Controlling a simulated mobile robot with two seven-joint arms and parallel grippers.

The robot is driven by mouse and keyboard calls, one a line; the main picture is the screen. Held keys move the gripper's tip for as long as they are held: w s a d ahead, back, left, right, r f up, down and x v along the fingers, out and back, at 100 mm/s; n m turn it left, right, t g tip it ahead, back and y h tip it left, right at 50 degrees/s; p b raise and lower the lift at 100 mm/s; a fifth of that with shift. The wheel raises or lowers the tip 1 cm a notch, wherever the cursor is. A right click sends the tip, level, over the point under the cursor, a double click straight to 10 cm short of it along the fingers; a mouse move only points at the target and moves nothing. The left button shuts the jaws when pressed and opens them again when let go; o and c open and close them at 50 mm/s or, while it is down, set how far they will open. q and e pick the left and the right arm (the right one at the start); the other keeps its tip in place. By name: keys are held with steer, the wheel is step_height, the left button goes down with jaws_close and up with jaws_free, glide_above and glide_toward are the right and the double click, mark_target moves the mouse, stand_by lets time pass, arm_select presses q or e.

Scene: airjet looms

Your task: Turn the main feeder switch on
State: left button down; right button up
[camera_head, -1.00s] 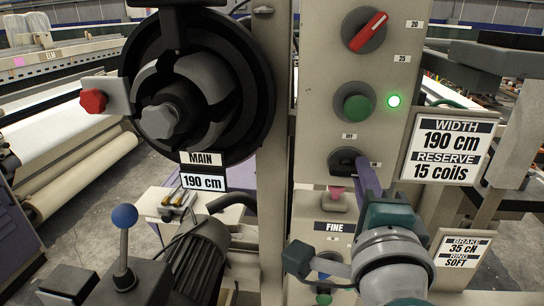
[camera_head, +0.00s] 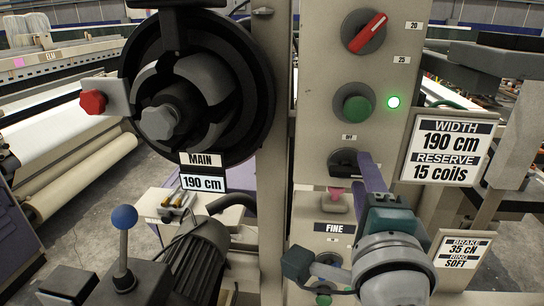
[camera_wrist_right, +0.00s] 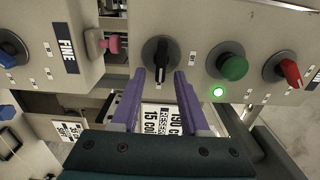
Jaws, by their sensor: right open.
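The black rotary switch (camera_head: 345,163) sits on the upright beige panel, below a green button and above the FINE box. In the right wrist view its knob (camera_wrist_right: 158,54) has its grip bar running up and down the picture. My right gripper (camera_head: 363,160) is open in front of the switch. In the right wrist view its two purple fingers (camera_wrist_right: 160,76) stand on either side of the knob's lower end, apart from each other. Contact cannot be told. In the head view the fingers hide the switch's right part. My left gripper is not in view.
The panel also bears a red knob (camera_head: 366,33), a green button (camera_head: 356,105) and a lit green lamp (camera_head: 393,102). A pink part (camera_head: 337,193) sits just below the switch. The WIDTH sign (camera_head: 447,147) stands close right. The black MAIN feeder (camera_head: 196,90) is left.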

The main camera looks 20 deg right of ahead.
steer(key=v, duration=0.9)
steer(key=shift+s, duration=0.25)
steer(key=shift+a, duration=0.1)
